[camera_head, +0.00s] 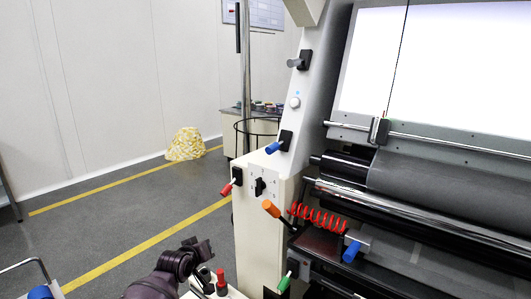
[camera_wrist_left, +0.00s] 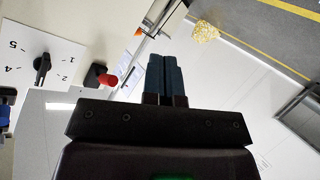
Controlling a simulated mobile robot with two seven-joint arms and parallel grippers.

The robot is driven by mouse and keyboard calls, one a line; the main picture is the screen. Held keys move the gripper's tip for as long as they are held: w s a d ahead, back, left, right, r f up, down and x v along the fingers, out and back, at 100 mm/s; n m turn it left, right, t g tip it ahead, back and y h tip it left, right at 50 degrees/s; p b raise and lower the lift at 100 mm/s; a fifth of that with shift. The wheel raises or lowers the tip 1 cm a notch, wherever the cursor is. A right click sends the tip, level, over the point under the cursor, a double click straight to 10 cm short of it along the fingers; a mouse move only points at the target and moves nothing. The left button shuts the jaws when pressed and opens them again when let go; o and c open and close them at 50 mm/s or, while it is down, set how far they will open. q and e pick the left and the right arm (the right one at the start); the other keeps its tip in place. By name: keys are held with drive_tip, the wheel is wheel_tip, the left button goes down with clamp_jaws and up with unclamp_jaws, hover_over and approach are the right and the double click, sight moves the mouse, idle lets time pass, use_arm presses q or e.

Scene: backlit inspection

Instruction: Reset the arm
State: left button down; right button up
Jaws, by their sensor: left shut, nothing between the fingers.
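My left arm shows at the bottom of the head view as dark purple links; its fingertips are hard to make out there. In the left wrist view, my left gripper (camera_wrist_left: 165,58) has its two dark blue fingers side by side and touching, with nothing between them. The fingers point over open space, apart from the machine's panel. The panel's black rotary knob (camera_wrist_left: 42,65) and red-tipped lever (camera_wrist_left: 105,79) lie to their left in that view. In the head view the same red lever (camera_head: 229,187) and knob (camera_head: 260,187) are on the machine's side panel. My right gripper is not in view.
The white inspection machine (camera_head: 267,235) fills the right side, with a lit screen (camera_head: 440,60), rollers, an orange handle (camera_head: 271,208), a red coiled cord (camera_head: 318,219) and blue handles. A yellow bag (camera_head: 185,145) lies by the wall. The grey floor (camera_head: 120,210) at left is mostly clear.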

use_arm(q)
drive_tip(key=s+a+f+m+y, duration=0.1)
drive_tip(key=s+a+f, duration=0.2)
drive_tip(key=s, duration=1.2)
drive_tip(key=s+a+f+m+g+y, duration=0.1)
drive_tip(key=s+a+f, duration=0.2)
drive_tip(key=s, duration=1.3)
drive_tip(key=s+a+f+m+y, duration=0.1)
drive_tip(key=s+f, duration=0.5)
drive_tip(key=s, duration=1)
drive_tip(key=shift+a+f+m+g, duration=0.35)
drive_tip(key=shift+a+m, duration=0.25)
drive_tip(key=shift+a, duration=0.3)
drive_tip(key=shift+s, duration=0.1)
